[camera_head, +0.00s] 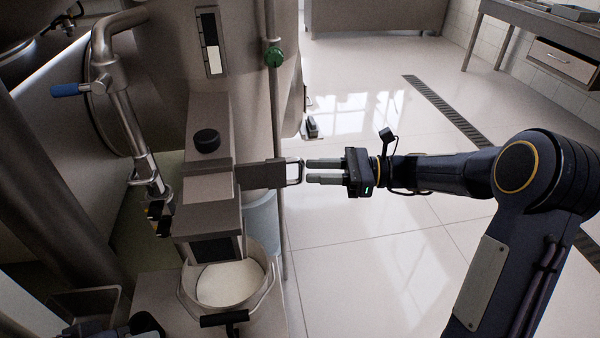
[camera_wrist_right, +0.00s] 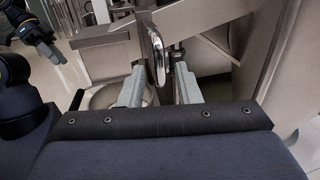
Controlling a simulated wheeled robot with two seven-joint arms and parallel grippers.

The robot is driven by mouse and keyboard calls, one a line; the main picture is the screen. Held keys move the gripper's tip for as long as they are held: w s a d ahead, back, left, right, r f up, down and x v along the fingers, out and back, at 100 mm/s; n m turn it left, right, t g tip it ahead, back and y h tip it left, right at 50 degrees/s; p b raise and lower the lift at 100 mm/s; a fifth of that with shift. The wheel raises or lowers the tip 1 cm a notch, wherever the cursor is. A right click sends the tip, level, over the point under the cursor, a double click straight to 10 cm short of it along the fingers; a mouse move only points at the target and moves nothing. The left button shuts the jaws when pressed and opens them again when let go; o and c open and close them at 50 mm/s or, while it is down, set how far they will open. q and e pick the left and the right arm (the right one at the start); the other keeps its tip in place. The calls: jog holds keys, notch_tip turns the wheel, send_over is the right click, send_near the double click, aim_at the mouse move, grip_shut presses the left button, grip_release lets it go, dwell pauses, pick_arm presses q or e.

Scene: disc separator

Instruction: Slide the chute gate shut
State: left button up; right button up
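The chute gate (camera_head: 262,174) is a flat metal plate sticking out of the right side of the chute (camera_head: 208,190), with a metal loop handle (camera_head: 294,171) at its outer end. My right gripper (camera_head: 308,171) is at the right of the handle, fingers pointing left at it. In the right wrist view the handle (camera_wrist_right: 157,58) stands between the two open fingertips (camera_wrist_right: 159,88), with gaps visible; I cannot tell if either finger touches it.
A pail (camera_head: 272,285) with white contents stands below the chute mouth. A black knob (camera_head: 206,140) sits on the chute top. A vertical pipe with a green valve knob (camera_head: 274,57) runs behind the gate. The tiled floor (camera_head: 350,235) at right is clear around my right arm.

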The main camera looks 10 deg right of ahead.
aim_at(301, 175)
jog(key=shift+w+a+b, duration=0.15)
jog(key=shift+w+a, duration=0.05)
jog(key=shift+a, duration=0.75)
jog(key=shift+w+a+b, duration=0.15)
jog(key=shift+w+a, duration=0.05)
jog(key=shift+a, duration=0.75)
grip_shut()
